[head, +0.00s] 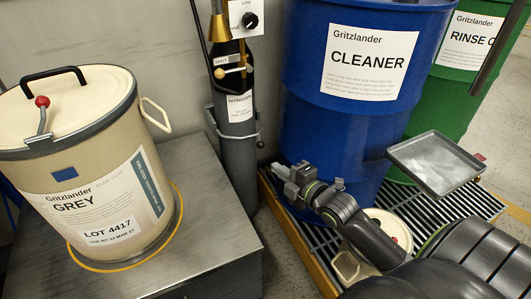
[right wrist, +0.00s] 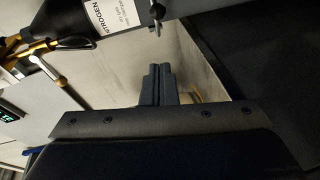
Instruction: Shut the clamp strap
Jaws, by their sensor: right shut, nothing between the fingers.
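A dark clamp band (head: 98,122) runs around the lid edge of the cream GREY pail at left. A grey lever with a red knob (head: 42,101) stands up from the front of this band. A thin pale strap (head: 236,136) also crosses the dark nitrogen cylinder (head: 238,160), with a loose-looking end at its right. My right gripper (head: 285,180) is shut and empty in front of the blue drum, right of the cylinder and well apart from the pail. Its closed fingers show in the right wrist view (right wrist: 157,86). My left gripper is not in view.
The cream pail (head: 100,185) stands on a grey metal table (head: 205,215) inside a yellow ring. A blue CLEANER drum (head: 335,120) and a green drum (head: 450,85) stand on a grating. A metal tray (head: 437,165) is at right. A cream container (head: 392,226) sits low behind my right arm.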

